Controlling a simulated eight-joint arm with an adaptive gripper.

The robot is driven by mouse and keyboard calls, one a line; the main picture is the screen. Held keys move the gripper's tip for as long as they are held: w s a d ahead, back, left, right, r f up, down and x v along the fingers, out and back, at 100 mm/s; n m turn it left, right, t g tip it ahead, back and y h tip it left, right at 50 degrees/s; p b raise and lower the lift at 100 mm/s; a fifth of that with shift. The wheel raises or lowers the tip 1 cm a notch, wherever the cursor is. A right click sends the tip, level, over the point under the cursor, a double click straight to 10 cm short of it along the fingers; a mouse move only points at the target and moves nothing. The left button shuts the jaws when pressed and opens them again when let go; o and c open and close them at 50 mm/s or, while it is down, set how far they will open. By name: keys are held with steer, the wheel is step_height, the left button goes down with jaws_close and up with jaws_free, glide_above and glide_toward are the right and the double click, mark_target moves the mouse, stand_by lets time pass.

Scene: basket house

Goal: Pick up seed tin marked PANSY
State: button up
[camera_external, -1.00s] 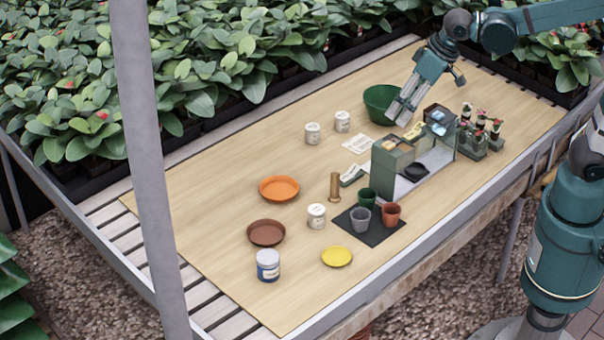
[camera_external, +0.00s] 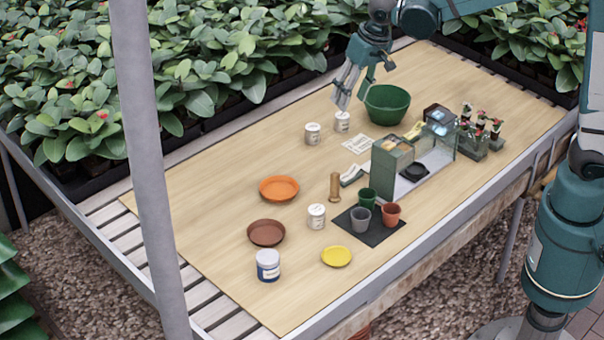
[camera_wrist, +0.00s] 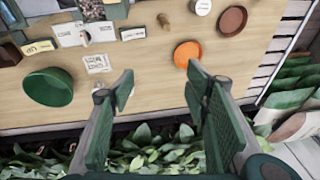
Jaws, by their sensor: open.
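Two small white tins stand side by side near the back of the table in the external view, a left one (camera_external: 313,133) and a right one (camera_external: 342,121). A third white tin (camera_external: 316,216) stands nearer the front; its top shows in the wrist view (camera_wrist: 200,6). The labels are too small to read, so I cannot tell which is marked PANSY. My gripper (camera_external: 349,98) is open and empty, pointing down above the right back tin.
A green bowl (camera_external: 387,103) stands just right of my gripper. A green caddy (camera_external: 390,160), pots on a dark mat (camera_external: 382,232), an orange dish (camera_external: 279,188), a wooden dibber (camera_external: 335,187) and a blue-white can (camera_external: 268,265) are around. The table's left-middle is clear.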

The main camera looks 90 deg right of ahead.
steer(key=w+d+f+m+g, duration=0.1)
steer(key=w+d+f+m, duration=0.1)
steer(key=w+d+f, duration=0.4)
steer(key=w+d+f+m+g, duration=0.1)
steer(key=w+d+f+m, duration=0.1)
steer(key=d+f, duration=0.35)
steer(key=m, duration=0.3)
glide_above(312, 126)
steer(key=shift+g+y, duration=0.4)
steer(key=f, duration=0.7)
steer(key=a+f, duration=0.1)
steer(key=f, duration=0.3)
steer(key=shift+f+p, duration=0.2)
steer(key=shift+p, duration=0.1)
steer(key=shift+d+f+m, duration=0.3)
steer(key=shift+f, duration=0.05)
steer(key=shift+f, duration=1.3)
steer(key=shift+d+f+b, duration=0.15)
steer(key=shift+f+b, duration=0.65)
steer(key=shift+f, duration=1.8)
